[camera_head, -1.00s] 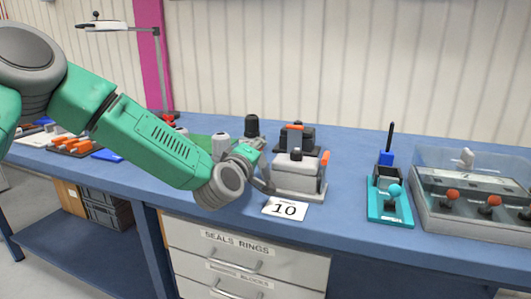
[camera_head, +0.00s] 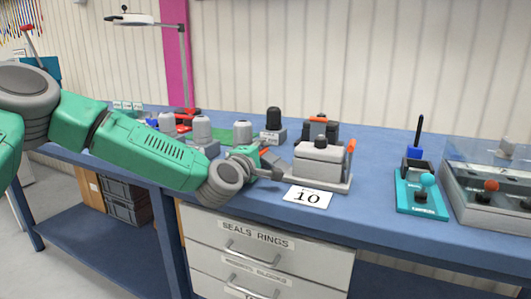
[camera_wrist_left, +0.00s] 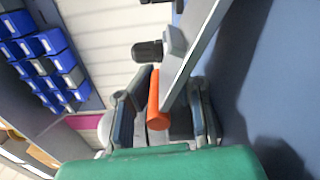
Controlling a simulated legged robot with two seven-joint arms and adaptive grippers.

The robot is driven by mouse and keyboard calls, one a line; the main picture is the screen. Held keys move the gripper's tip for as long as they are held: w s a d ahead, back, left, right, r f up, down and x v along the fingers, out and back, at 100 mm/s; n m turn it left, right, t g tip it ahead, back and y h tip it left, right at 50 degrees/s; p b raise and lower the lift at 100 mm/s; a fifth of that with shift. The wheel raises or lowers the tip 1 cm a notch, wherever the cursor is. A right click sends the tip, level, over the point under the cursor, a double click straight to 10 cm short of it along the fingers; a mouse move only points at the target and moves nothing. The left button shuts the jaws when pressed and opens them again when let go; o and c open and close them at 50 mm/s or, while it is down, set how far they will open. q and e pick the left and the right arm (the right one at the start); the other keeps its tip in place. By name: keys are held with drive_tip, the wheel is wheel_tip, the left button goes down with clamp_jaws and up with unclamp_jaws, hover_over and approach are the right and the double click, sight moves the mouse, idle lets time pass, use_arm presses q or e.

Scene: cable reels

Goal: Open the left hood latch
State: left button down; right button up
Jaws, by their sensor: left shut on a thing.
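The grey hood (camera_head: 319,160) sits on a light base plate on the bench, behind the card marked 10 (camera_head: 307,197). Its right latch (camera_head: 350,147) has an orange grip and stands upright. My left gripper (camera_head: 276,166) is at the hood's left side and covers the left latch in the head view. In the left wrist view, the left latch's orange grip (camera_wrist_left: 157,102) lies between the fingers of my left gripper (camera_wrist_left: 165,112), which is shut on it. A flat grey bar runs up and right from the grip. My right gripper is not in view.
A second dark connector (camera_head: 320,130) with an orange part stands close behind the hood. Grey and black parts (camera_head: 273,127) stand at the back left. A teal joystick unit (camera_head: 421,195) and a clear-covered box (camera_head: 490,185) are at right. Bench between them is clear.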

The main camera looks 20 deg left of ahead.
use_arm(q)
drive_tip(key=shift+s+d+f, duration=0.2)
drive_tip(key=shift+f, duration=0.45)
drive_tip(key=c, duration=1.6)
unclamp_jaws()
drive_tip(key=shift+o, duration=0.2)
drive_tip(key=shift+s+r, duration=0.1)
drive_tip(key=shift+r, duration=0.05)
drive_tip(key=s, duration=1.2)
drive_tip(key=shift+a, duration=0.3)
